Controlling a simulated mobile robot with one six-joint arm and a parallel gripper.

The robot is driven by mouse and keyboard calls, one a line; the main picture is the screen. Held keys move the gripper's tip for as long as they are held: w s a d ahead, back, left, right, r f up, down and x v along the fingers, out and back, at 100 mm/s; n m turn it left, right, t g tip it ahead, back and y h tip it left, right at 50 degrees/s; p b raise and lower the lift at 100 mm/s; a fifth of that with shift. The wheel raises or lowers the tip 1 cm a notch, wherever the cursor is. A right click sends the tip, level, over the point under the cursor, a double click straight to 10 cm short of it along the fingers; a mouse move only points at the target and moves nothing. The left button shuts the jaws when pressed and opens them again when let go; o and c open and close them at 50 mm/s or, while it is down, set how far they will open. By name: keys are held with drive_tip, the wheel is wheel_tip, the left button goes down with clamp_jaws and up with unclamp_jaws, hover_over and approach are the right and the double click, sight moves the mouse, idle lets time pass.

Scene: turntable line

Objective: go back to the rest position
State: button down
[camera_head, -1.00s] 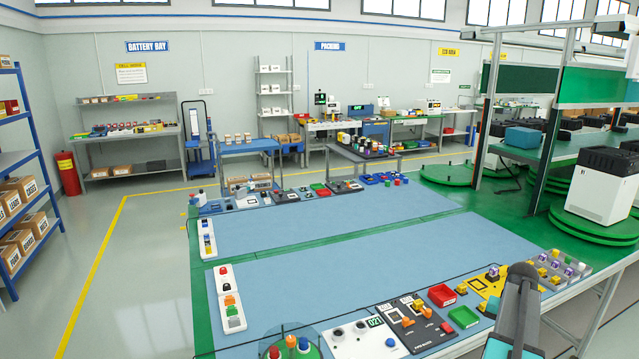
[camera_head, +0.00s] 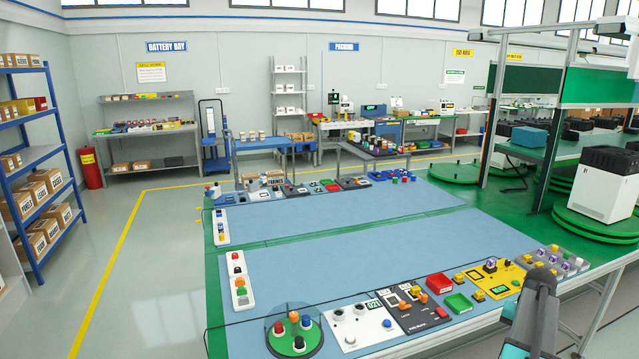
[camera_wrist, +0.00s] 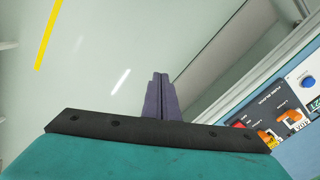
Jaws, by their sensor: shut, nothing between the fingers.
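My gripper shows in the wrist view (camera_wrist: 160,92) with its two dark fingers together and nothing between them. It points out over the pale floor beyond the bench edge. In the head view part of my arm shows at the lower right, in front of the bench's near edge; the fingertips cannot be made out there. The blue-topped bench (camera_head: 350,262) lies to the left of the arm. My gripper touches nothing that I can see.
Along the bench's near edge are a green round turntable (camera_head: 277,343), a white panel (camera_head: 345,312), a dark panel (camera_head: 428,318), red (camera_head: 438,283) and green trays (camera_head: 459,303), and a yellow board (camera_head: 505,285). A grey block tray (camera_head: 572,262) sits right. Open floor (camera_head: 165,270) lies left.

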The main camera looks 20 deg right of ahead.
drive_tip(key=w+a+f+n+g+y+b, duration=0.1)
drive_tip(key=w+a+f+n, duration=0.1)
drive_tip(key=w+a+f, duration=0.45)
drive_tip(key=w+a+f+n, duration=0.1)
drive_tip(key=w+a+f, duration=0.25)
drive_tip(key=a, duration=0.55)
drive_tip(key=a+f+n+g, duration=0.1)
drive_tip(key=a+f+n, duration=0.1)
drive_tip(key=a+f, duration=0.55)
drive_tip(key=a+f+n+g, duration=0.1)
drive_tip(key=a+f, duration=0.4)
drive_tip(key=a, duration=0.5)
drive_tip(key=s+a+f+n+g+b, duration=0.1)
drive_tip(key=s+a+f+n, duration=0.1)
drive_tip(key=s+a+f, duration=0.5)
drive_tip(key=s+a+f+n+g+b, duration=0.15)
drive_tip(key=a+f, duration=0.25)
drive_tip(key=a, duration=0.7)
drive_tip(key=s+a+f, duration=0.1)
drive_tip(key=s+a, duration=0.1)
drive_tip(key=s, duration=0.2)
drive_tip(key=s+a+f+n, duration=0.1)
drive_tip(key=s+a+f, duration=0.1)
drive_tip(key=s, duration=0.3)
drive_tip(key=s+a+f+n+h, duration=0.1)
drive_tip(key=s+a+f, duration=0.1)
drive_tip(key=s, duration=0.3)
drive_tip(key=shift+s+a, duration=0.15)
drive_tip(key=shift+a, duration=0.6)
